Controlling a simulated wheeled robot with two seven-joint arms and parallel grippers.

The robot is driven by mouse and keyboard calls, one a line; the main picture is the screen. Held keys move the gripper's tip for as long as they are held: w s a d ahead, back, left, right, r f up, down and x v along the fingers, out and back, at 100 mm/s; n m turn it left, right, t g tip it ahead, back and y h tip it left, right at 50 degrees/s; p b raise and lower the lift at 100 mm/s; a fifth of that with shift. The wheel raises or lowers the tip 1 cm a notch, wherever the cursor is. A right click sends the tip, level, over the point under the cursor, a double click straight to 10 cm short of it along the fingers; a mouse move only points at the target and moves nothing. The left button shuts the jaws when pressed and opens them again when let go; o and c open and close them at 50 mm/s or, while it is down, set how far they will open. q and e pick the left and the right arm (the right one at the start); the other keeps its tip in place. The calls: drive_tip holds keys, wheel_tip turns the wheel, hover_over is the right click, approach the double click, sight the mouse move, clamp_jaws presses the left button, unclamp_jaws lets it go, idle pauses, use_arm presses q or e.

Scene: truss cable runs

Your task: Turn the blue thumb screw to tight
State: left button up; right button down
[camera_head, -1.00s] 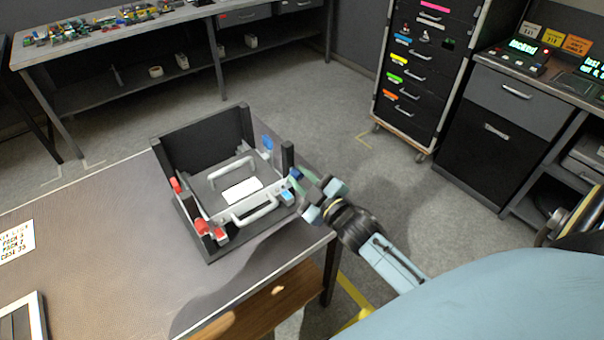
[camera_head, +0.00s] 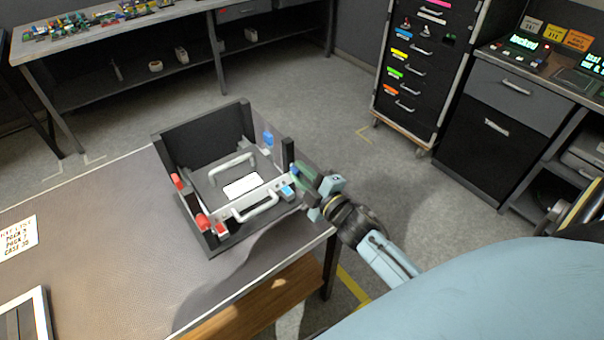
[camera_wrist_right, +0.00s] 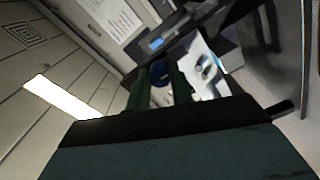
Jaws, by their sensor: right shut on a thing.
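An open black frame (camera_head: 221,252) on the table holds a grey unit with two silver handles. A blue thumb screw (camera_head: 295,170) sits at its right front corner, partly hidden by my gripper. My right gripper (camera_head: 302,181) reaches it from the right, with its green fingers shut on the screw. In the right wrist view the blue screw (camera_wrist_right: 158,72) shows between the two dark green fingers, near their tips. A second blue screw (camera_head: 268,139) stands at the frame's back right. Red screws (camera_head: 203,221) are on the left side. My left gripper is not in view.
The brown table (camera_head: 110,245) is mostly bare left of the frame. A paper sign (camera_head: 17,240) and a white-edged panel (camera_head: 25,318) lie there. A drawer cabinet (camera_head: 415,75) and a back workbench (camera_head: 120,35) stand beyond open floor.

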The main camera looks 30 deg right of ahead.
drive_tip(key=c, duration=1.2)
unclamp_jaws()
drive_tip(key=shift+c, duration=0.2)
drive_tip(key=shift+s, duration=0.1)
drive_tip(key=s+d, duration=0.1)
drive_tip(key=s, duration=1.2)
